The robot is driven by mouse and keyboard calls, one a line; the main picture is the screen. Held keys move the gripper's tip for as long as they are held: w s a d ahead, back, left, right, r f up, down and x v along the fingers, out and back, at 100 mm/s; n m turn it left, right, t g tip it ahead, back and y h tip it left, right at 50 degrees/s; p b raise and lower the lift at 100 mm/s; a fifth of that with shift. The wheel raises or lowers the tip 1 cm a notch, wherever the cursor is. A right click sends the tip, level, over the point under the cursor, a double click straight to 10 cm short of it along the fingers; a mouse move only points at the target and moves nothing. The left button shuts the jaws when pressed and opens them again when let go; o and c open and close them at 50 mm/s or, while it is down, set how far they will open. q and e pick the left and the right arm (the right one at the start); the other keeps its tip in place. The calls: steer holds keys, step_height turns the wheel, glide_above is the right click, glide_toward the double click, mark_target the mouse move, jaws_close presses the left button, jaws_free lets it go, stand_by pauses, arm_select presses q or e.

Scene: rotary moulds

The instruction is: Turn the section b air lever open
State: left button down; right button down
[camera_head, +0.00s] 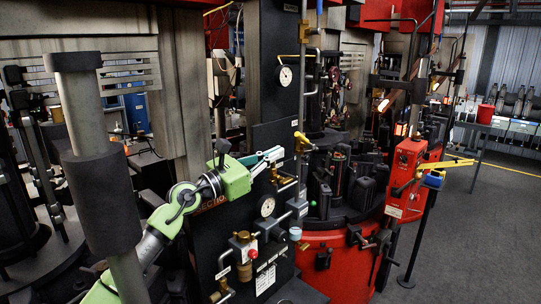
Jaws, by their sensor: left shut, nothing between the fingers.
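My left gripper (280,154) reaches in from the left on a green and grey arm. Its fingers are shut with nothing between them and point right, in front of a dark control panel (273,135). A yellow lever (301,141) on a vertical pipe is just right of the fingertips; I cannot tell whether they touch. Brass fittings (286,180) sit below the fingers. Panel lettering starting "SECTIO" is partly hidden by my gripper, so I cannot read which section this is. My right gripper is not in view.
Pressure gauges (285,76) and a red button (252,254) are on the panel. A red machine base (335,262) with dark moulds stands to the right. Open grey floor (475,240) lies at far right.

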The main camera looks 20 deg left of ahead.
mark_target(305, 141)
arm_select(q)
steer(key=x, duration=0.6)
steer(key=shift+s+a, duration=0.1)
steer(key=shift+a, duration=0.05)
